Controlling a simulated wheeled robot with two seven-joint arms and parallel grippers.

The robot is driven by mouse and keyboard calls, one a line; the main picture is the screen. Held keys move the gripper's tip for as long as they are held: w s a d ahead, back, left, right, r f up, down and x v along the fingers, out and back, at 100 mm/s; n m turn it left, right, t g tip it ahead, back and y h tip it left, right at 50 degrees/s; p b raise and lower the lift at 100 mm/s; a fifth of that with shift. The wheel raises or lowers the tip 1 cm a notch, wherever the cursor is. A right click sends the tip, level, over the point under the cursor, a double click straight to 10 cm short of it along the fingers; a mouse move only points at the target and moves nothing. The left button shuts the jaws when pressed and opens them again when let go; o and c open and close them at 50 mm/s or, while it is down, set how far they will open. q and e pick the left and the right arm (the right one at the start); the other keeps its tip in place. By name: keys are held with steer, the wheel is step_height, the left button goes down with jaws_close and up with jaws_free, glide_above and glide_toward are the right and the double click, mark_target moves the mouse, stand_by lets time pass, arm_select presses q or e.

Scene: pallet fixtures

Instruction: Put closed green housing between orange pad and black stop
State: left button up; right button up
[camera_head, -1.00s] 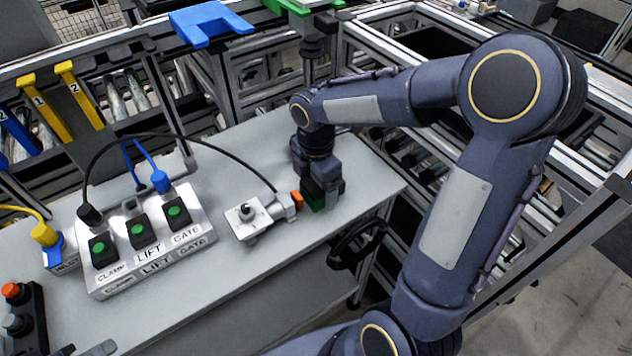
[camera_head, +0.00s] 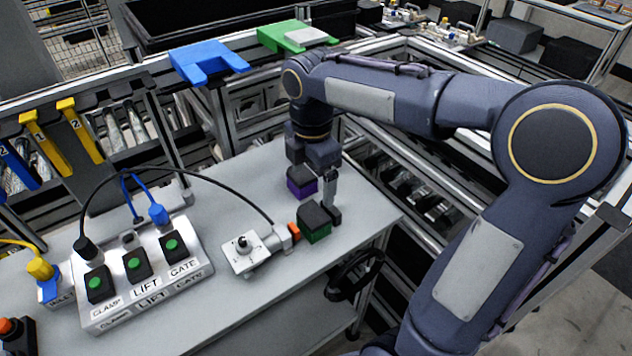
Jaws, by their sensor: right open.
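The green housing (camera_head: 317,236) has a black top that looks shut. It sits on the grey bench at the end of the metal clamp, right beside the orange pad (camera_head: 294,231). A black block, which looks like the black stop (camera_head: 335,215), is at its right side. Whether they touch is hard to tell. My right gripper (camera_head: 313,183) is open, above and behind the green housing. Its grey finger overlaps the area by the stop in the picture. Nothing shows held in it. My left gripper is out of view.
A purple housing (camera_head: 303,190) with a dark top is just behind the green one, close to my gripper. The metal toggle clamp (camera_head: 246,255) and its cable lie to the left. A switch box (camera_head: 140,268) labelled CLAMP, LIFT, GATE stands further left. The bench's right edge is near.

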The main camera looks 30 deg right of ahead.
steer(key=s+a+f+m+t+y, duration=0.2)
steer(key=s+m, duration=0.6)
steer(key=m, duration=0.2)
steer(key=s+a+f+m+t+y, duration=0.1)
steer(key=s+a+f+m+t, duration=0.1)
steer(key=s+m, duration=0.7)
steer(key=shift+m+t+y, duration=0.4)
steer(key=shift+m+t, duration=0.4)
stand_by(0.5)
